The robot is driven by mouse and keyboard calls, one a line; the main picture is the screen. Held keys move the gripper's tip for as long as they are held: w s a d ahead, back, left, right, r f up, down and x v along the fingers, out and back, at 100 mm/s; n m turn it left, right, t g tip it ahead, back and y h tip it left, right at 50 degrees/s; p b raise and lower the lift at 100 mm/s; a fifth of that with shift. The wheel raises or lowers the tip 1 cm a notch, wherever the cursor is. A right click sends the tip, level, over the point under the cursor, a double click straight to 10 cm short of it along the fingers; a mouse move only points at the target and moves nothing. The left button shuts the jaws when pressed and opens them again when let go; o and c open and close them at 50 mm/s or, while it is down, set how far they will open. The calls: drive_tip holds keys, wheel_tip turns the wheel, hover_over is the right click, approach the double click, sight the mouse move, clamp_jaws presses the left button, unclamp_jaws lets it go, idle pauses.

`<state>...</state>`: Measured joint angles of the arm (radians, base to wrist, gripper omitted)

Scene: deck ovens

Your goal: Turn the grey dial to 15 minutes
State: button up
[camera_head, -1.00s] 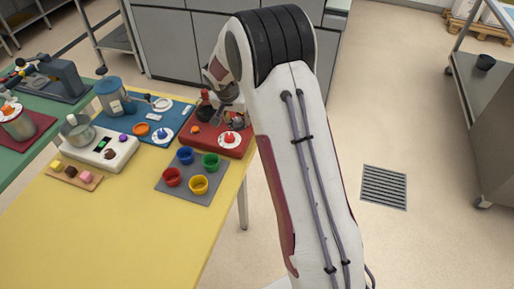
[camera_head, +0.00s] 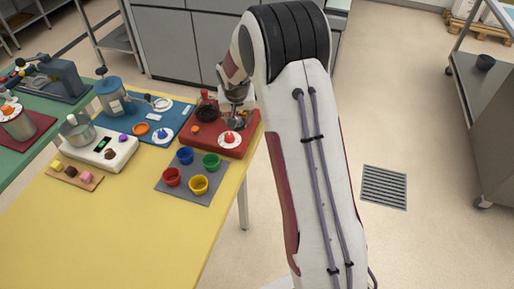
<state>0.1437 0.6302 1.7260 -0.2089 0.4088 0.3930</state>
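I cannot make out a grey dial for sure. My gripper (camera_head: 237,119) is small and dark in the head view, pointing down over the back right of the red base (camera_head: 207,144). Its fingertips are too small to tell open from shut, and it may hide what lies beneath. On the red base, a red knob on a white round plate (camera_head: 230,138) sits in front of my gripper. A small orange knob (camera_head: 195,130) is at its left. A dark jar with a red top (camera_head: 207,108) stands just left of my gripper.
A blue base (camera_head: 180,115) with a blue knob (camera_head: 162,134) lies to the left. A white scale-like unit (camera_head: 112,152) carries a metal pot (camera_head: 77,130). Several coloured cups stand on a grey mat (camera_head: 204,199). The yellow table's front (camera_head: 110,235) is clear.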

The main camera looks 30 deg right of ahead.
drive_tip(key=shift+d+n+y, duration=0.15)
drive_tip(key=shift+n+y, duration=0.75)
drive_tip(key=shift+n, duration=1.4)
drive_tip(key=shift+d+n+y, duration=0.15)
drive_tip(key=shift+n+y, duration=0.55)
drive_tip(key=shift+n, duration=1.3)
drive_tip(key=v, duration=0.8)
drive_tip(key=s+a+r+m, duration=0.2)
drive_tip(key=s, duration=0.5)
drive_tip(key=s+a+r+m+g, duration=0.1)
drive_tip(key=s+a+r+m, duration=0.1)
drive_tip(key=s, duration=0.6)
drive_tip(key=s+a+r+m+g+h, duration=0.1)
drive_tip(key=s+a+r+m, duration=0.1)
drive_tip(key=s, duration=0.6)
drive_tip(key=shift+a+r, duration=0.6)
drive_tip(key=shift+a, duration=0.35)
